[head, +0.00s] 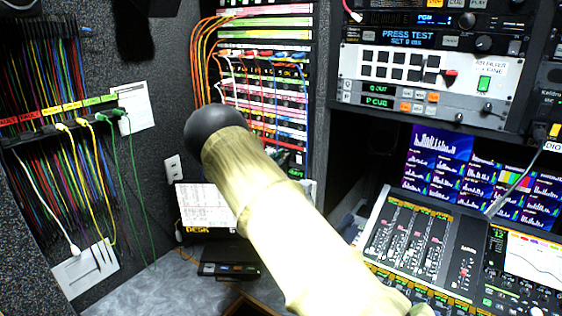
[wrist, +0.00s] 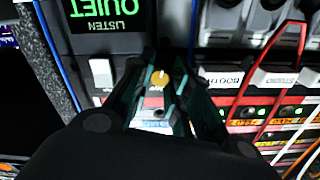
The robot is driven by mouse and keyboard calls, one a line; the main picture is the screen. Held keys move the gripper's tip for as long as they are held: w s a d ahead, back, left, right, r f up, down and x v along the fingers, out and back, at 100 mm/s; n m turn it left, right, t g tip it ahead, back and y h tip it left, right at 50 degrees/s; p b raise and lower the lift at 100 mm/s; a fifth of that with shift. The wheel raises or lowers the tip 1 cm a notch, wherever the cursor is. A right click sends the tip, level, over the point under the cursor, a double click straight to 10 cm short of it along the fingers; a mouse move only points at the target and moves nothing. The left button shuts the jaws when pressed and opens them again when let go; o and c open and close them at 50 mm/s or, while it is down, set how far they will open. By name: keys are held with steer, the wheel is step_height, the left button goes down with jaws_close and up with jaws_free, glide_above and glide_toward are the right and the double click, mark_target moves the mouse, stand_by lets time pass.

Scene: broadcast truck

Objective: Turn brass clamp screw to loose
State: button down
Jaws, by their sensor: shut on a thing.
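In the wrist view the brass clamp screw (wrist: 160,77) shows as a small round gold head with a thin mark on it. My gripper (wrist: 161,84) is shut on it, with one dark finger on each side. The lower part of the screw and the exact contact are hidden by the fingers. In the head view my pale arm crosses the middle, and neither the gripper nor the screw can be made out there.
A dark sign with green letters (wrist: 105,15) is close to the fingers. Red and white cables (wrist: 262,75) hang at the right. In the head view, patch cables (head: 70,180) hang at the left and a mixing console (head: 465,255) stands at the right.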

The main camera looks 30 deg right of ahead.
steer(key=m+b, duration=0.3)
steer(key=b, duration=0.3)
steer(key=m+b, duration=0.3)
steer(key=b, duration=0.3)
steer(key=f+m+b, duration=0.1)
steer(key=m+b, duration=0.2)
steer(key=b, duration=0.3)
steer(key=m+b, duration=0.5)
steer(key=b, duration=0.4)
steer(key=shift+s, duration=0.1)
steer(key=m+b, duration=0.5)
steer(key=b, duration=0.4)
steer(key=shift+f, duration=0.15)
steer(key=m+b, duration=0.5)
steer(key=b, duration=0.2)
steer(key=shift+f+b, duration=0.1)
steer(key=shift+b, duration=0.25)
steer(key=m+b, duration=0.6)
steer(key=b, duration=0.2)
steer(key=shift+b, duration=0.4)
steer(key=m+b, duration=0.5)
steer(key=b, duration=0.1)
steer(key=shift+m, duration=0.3)
steer(key=shift+r+m+b, duration=0.2)
steer(key=shift+m+b, duration=0.7)
steer(key=shift+b, duration=0.05)
steer(key=shift+r+m+b, duration=0.15)
steer(key=shift+m+b, duration=0.75)
steer(key=shift+r, duration=0.1)
